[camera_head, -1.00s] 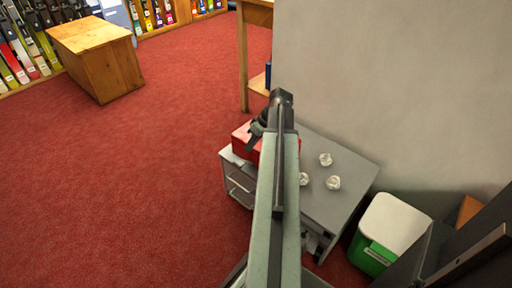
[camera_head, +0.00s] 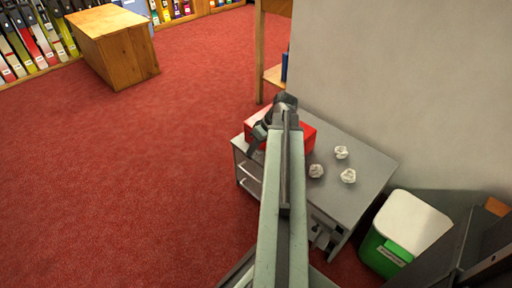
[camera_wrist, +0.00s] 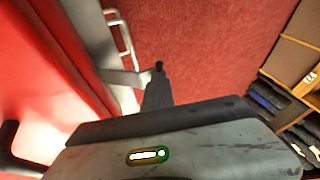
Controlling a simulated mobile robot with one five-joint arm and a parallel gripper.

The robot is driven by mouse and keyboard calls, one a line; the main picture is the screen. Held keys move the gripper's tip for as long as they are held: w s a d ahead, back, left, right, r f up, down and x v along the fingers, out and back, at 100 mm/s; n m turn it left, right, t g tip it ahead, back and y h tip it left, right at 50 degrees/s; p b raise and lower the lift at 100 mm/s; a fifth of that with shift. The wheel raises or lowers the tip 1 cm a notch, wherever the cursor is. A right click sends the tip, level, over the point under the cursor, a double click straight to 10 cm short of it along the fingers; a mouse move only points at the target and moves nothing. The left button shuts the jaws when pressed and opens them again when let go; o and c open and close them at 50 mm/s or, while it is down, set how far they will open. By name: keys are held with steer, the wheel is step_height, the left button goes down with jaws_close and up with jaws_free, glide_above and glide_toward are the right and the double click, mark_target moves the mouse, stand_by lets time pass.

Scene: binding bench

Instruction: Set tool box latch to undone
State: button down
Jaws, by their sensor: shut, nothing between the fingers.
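The red tool box (camera_head: 306,130) sits on the grey cabinet at the wall, partly hidden by my arm. My gripper (camera_head: 256,141) is at the box's left front side in the head view, shut and empty. In the wrist view the box's red side (camera_wrist: 45,75) fills the left, and my gripper's dark fingertips (camera_wrist: 158,72) point away to its right. A pale grey piece (camera_wrist: 126,78) lies just left of the fingertips; I cannot tell whether it is the latch or part of the cabinet. The latch's position cannot be made out.
The grey cabinet (camera_head: 350,190) carries several crumpled white paper balls (camera_head: 341,152) right of the box. A green and white bin (camera_head: 405,232) stands to its right. A wooden block (camera_head: 118,45) stands far left. Red carpet (camera_head: 150,180) is clear on the left.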

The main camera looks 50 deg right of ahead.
steer(key=shift+a, duration=0.1)
steer(key=shift+r+p, duration=0.8)
steer(key=shift+p, duration=0.1)
steer(key=d+r+p, duration=0.1)
steer(key=r+p, duration=0.1)
steer(key=d+r+p, duration=0.2)
steer(key=shift+s+d, duration=0.15)
steer(key=shift+d, duration=0.1)
step_height(320, 180, up, 8)
steer(key=p, duration=0.8)
glide_above(258, 153)
steer(key=s+d, duration=0.2)
steer(key=s, duration=0.1)
steer(key=shift+d+f, duration=0.1)
steer(key=shift+d, duration=0.1)
steer(key=shift+f, duration=0.1)
